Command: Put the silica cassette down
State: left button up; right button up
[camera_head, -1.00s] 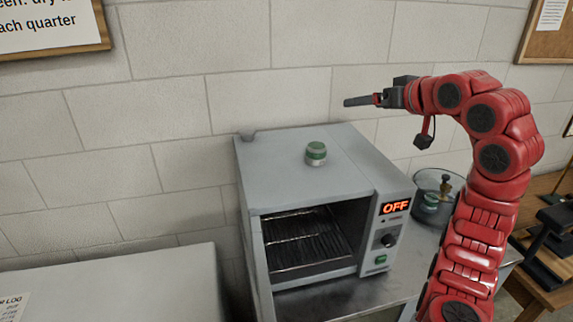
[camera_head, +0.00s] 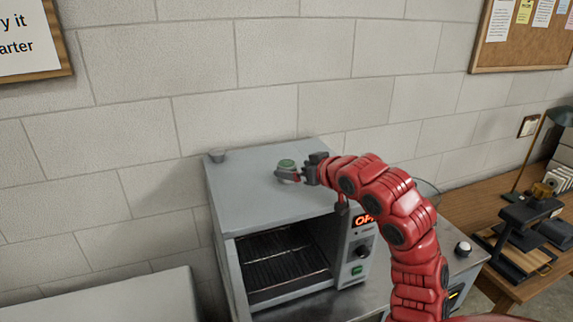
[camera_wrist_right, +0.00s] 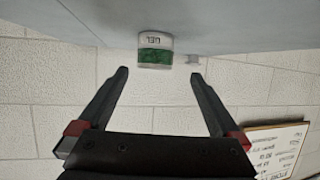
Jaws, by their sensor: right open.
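The silica cassette (camera_head: 287,164), a small round canister with a green top, stands on the flat top of the grey oven (camera_head: 265,205). In the right wrist view the cassette (camera_wrist_right: 155,50) shows a white band with dark lettering and a green band. My right gripper (camera_head: 286,177) is open beside the cassette, low over the oven top. In the wrist view its two fingers (camera_wrist_right: 158,80) are apart, with the cassette just beyond the tips and nothing held between them. My left gripper is not in view.
The oven's front is open, showing a dark rack (camera_head: 283,262). My right arm partly covers its display and a glass bowl (camera_head: 428,190) behind. A small grey vent (camera_head: 217,156) sits at the oven's back left corner. A wooden desk (camera_head: 470,205) stands right.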

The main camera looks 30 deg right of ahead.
aim_at(290, 166)
jog(key=shift+w+f, duration=0.35)
jog(key=shift+w, duration=0.3)
jog(key=shift+w+d+p, duration=0.1)
jog(key=shift+w+p, duration=0.2)
jog(key=shift+p, duration=0.1)
jog(key=p+x, duration=0.3)
jog(key=x, duration=0.1)
jog(key=shift+d, duration=0.25)
jog(key=shift+w+d+f, duration=0.1)
jog(key=shift+w+f, duration=0.1)
jog(key=shift+w, duration=0.15)
jog(key=shift+c, duration=0.2)
grip_shut()
jog(key=shift+r, duration=0.1)
